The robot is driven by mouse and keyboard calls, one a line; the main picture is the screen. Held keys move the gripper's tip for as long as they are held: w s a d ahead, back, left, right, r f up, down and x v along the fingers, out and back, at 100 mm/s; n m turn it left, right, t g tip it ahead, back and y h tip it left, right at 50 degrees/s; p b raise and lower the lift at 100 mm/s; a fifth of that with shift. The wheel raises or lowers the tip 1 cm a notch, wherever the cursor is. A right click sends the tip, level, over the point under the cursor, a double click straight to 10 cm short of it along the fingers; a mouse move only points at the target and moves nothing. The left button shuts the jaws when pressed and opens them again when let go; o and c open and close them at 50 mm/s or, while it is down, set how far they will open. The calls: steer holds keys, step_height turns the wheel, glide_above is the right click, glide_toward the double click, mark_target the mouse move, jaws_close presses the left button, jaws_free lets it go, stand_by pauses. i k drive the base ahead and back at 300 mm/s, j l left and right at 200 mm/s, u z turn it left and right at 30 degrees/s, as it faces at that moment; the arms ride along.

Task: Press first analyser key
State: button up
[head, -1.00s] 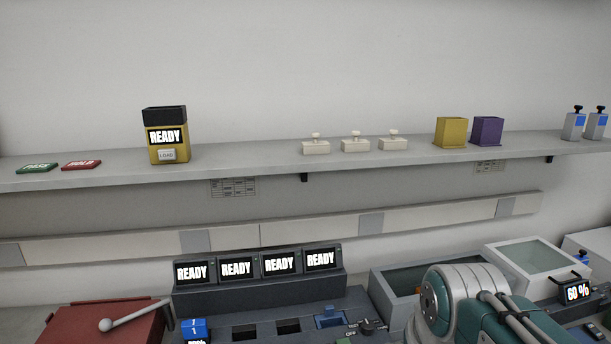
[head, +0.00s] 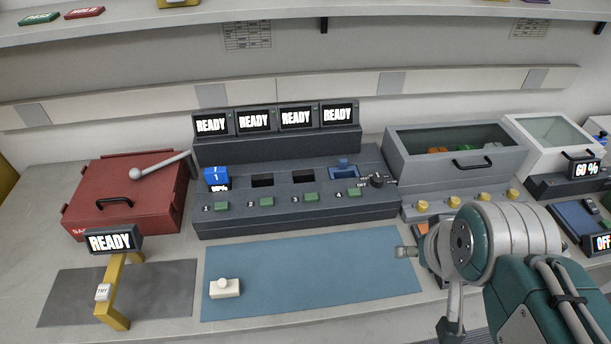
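The analyser (head: 290,220) is a dark console at centre with a row of displays reading READY (head: 211,125). Its front has a row of green keys; the key marked 1 (head: 221,208) is leftmost. A blue battery (head: 216,176) stands in the bay behind that key. Two middle bays are empty and dark, and the far-right bay holds a blue piece (head: 344,170). My arm is at the lower right, well apart from the first key.
A black dial (head: 377,179) sits by the rightmost key. A blue mat (head: 320,275) with a white block (head: 225,288) lies in front. A red box (head: 125,195) and a yellow stand reading READY (head: 118,290) are left. A grey bin (head: 455,160) is right.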

mark_target(219, 206)
steer(key=k+j+u, duration=0.1)
steer(key=j+u, duration=0.2)
steer(key=u, duration=0.15)
steer(key=k+j+u, duration=0.1)
steer(key=j+u, duration=0.35)
steer(key=l, duration=0.1)
